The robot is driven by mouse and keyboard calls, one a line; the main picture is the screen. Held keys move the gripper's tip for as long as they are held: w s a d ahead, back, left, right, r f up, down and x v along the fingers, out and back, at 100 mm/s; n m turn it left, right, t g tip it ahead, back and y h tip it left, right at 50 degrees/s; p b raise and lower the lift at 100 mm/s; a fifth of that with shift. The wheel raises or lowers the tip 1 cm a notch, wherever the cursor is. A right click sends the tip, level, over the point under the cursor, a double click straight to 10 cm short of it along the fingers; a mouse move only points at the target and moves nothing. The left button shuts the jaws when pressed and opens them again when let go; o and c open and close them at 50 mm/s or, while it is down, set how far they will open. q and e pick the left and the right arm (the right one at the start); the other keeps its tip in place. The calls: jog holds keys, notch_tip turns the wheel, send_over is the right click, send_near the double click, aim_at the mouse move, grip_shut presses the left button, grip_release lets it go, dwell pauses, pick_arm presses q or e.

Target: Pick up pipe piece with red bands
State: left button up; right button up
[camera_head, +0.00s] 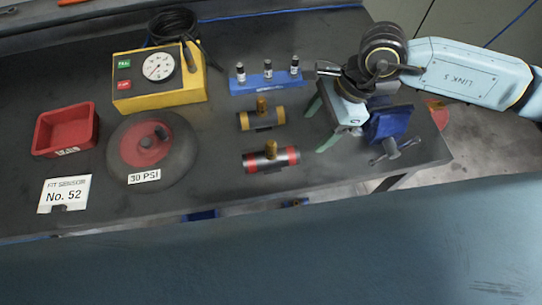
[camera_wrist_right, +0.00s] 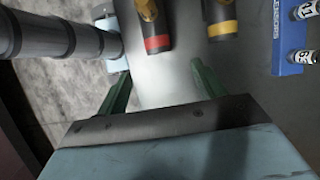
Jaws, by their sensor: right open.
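The pipe piece with red bands (camera_head: 258,161) lies on the dark workbench, with a brass fitting standing up from its middle. In the right wrist view one end of it (camera_wrist_right: 157,43) shows at the top, ahead of the fingers. A similar pipe piece with yellow bands (camera_head: 250,122) lies just behind it; it also shows in the right wrist view (camera_wrist_right: 222,27). My right gripper (camera_head: 320,126) is open and empty, to the right of both pipe pieces and apart from them. Its two green fingers (camera_wrist_right: 163,82) spread wide in the wrist view. My left gripper is not in view.
A blue vise (camera_head: 388,126) stands at the bench's right edge, close by my right gripper. A blue rack (camera_head: 266,83) with small bottles is behind the pipes. A wheel (camera_head: 128,168), red tray (camera_head: 43,146), yellow gauge box (camera_head: 150,100) and sign (camera_head: 63,195) fill the left.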

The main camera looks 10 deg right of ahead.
aim_at(295, 150)
jog(key=x, duration=0.5)
jog(key=shift+a+f, duration=0.1)
jog(key=shift+a, duration=0.05)
jog(key=shift+s+p+x, duration=0.2)
jog(key=shift+p+x, duration=0.55)
jog(key=shift+x, duration=1.95)
jog(key=shift+a, duration=0.15)
jog(key=shift+c, duration=0.3)
grip_shut()
